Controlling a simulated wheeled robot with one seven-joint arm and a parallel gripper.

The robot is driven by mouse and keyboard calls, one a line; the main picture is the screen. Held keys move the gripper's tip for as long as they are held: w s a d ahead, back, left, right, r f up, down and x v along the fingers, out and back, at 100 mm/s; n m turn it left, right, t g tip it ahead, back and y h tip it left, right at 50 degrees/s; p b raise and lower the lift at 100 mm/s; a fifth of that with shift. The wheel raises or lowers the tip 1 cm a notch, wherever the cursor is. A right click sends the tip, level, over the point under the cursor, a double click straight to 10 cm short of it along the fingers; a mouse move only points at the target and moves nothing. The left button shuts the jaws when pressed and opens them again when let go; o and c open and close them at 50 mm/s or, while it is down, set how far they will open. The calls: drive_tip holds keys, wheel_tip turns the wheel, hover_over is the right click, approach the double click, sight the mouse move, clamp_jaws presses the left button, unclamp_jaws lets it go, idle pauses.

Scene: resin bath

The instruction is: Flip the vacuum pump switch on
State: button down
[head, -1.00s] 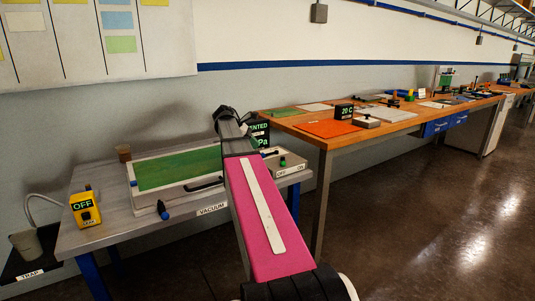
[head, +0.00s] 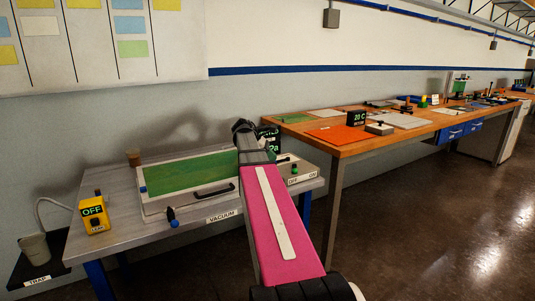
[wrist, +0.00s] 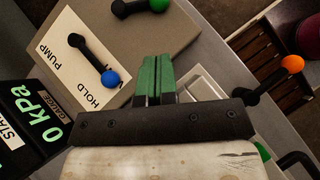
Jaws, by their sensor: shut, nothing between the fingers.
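In the head view, a grey switch box (head: 311,174) with OFF and ON labels and a green-tipped lever (head: 293,168) sits at the right end of the vacuum table, partly behind my arm. In the wrist view, a tan panel (wrist: 175,35) carries a lever with a green ball (wrist: 157,5), cut by the top edge, and a lever with a blue ball (wrist: 110,78) beside the words PUMP and HOLD. My gripper (wrist: 157,62) has its green fingers together and empty. In the picture, it lies right of the blue ball and below the green one; contact is not visible.
A black gauge reading 0 kPa (wrist: 38,120) is at the wrist view's left. An orange-ball lever (wrist: 292,64) is at its right. On the vacuum table (head: 120,185), a yellow box reading OFF (head: 93,212) stands left of the green-surfaced plate (head: 190,170).

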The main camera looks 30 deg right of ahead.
sight(288, 172)
drive_tip(key=x, duration=0.4)
drive_tip(key=d+r+x, duration=0.1)
drive_tip(key=x, duration=0.2)
drive_tip(key=shift+s+a, duration=0.1)
drive_tip(key=shift+s, duration=0.1)
drive_tip(key=shift+s+d+f, duration=0.1)
drive_tip(key=shift+s+d, duration=0.25)
drive_tip(key=shift+d, duration=0.3)
